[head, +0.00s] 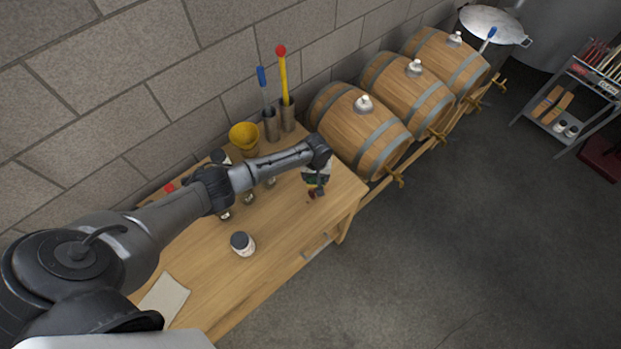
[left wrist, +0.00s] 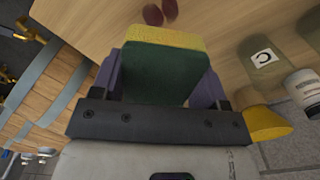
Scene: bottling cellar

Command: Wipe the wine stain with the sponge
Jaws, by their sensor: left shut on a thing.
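The wine stain shows as small dark red spots on the wooden table (head: 285,240), near its far right end. It shows beside my gripper in the head view (head: 310,197) and at the top edge of the left wrist view (left wrist: 154,14). My left gripper (head: 318,186) is shut on the sponge (left wrist: 160,72), which has a green body and a yellow layer. The sponge is close to the stain and apart from it in the left wrist view; its exact height above the table is hard to tell. In the head view the gripper mostly hides the sponge. My right gripper is not in view.
A dark-lidded jar (head: 242,244) and a pale cloth (head: 163,300) lie on the nearer table. A yellow funnel (head: 244,138), bottles and brushes in metal holders (head: 271,125) line the wall side. Barrels (head: 360,130) stand beyond the table. Open floor lies to the right.

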